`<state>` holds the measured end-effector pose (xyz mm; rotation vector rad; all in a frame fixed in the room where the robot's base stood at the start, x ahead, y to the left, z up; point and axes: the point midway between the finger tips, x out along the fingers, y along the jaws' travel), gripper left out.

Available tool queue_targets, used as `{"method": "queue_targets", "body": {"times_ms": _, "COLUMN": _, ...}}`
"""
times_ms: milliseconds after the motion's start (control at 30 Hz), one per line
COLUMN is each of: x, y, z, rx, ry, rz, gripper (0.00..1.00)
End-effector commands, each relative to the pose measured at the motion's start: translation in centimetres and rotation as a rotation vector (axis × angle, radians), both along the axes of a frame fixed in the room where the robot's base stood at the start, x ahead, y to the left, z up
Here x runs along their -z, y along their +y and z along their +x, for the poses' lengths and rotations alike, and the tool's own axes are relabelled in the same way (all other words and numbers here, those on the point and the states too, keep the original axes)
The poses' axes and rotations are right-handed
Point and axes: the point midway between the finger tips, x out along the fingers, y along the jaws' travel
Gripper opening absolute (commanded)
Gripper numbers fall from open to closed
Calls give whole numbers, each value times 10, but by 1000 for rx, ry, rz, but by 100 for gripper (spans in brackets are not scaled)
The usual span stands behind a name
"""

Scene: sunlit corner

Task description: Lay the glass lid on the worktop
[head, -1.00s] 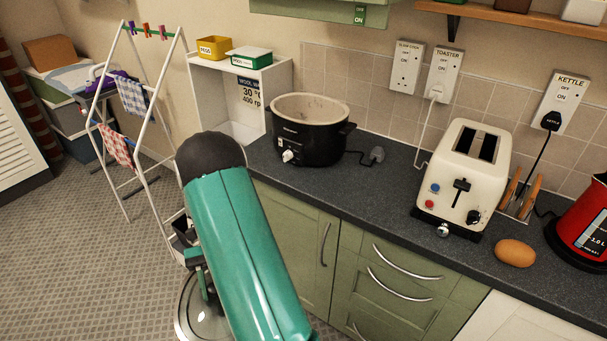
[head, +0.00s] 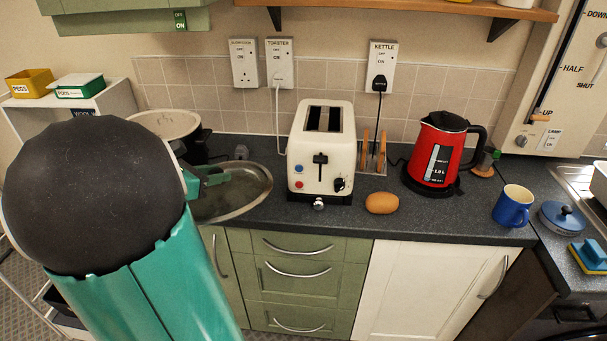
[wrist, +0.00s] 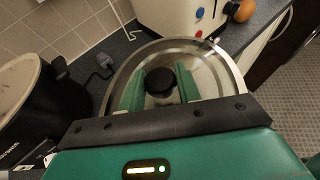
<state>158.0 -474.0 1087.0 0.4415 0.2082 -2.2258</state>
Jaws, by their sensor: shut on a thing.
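The round glass lid (head: 248,190) with a steel rim is over the worktop (head: 262,227), between the slow cooker and the toaster. My gripper (head: 207,179) is shut on the lid's black knob. In the wrist view, the two green fingers of my gripper (wrist: 160,86) stand either side of the knob, and the lid (wrist: 208,76) spreads out below them. The lid looks roughly level and close to the worktop; I cannot tell whether it touches. My arm hides its left part in the head view.
The black slow cooker (head: 168,124) is left of the lid, partly behind my arm. The cream toaster (head: 322,150) is close on its right. A brown egg-shaped item (head: 381,203), red kettle (head: 440,152) and blue mug (head: 513,206) stand further right. A grey plug (head: 241,152) lies behind.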

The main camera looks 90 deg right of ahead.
Motion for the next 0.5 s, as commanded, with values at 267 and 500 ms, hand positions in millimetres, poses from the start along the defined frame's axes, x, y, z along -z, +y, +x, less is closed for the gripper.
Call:
{"method": "queue_targets", "body": {"times_ms": 267, "x": -9, "y": -27, "z": -13, "rx": -75, "ry": 2, "rz": 2, "gripper": 0}}
{"method": "queue_targets", "body": {"times_ms": 500, "x": 15, "y": -78, "z": -21, "rx": -70, "ry": 1, "rz": 2, "gripper": 0}}
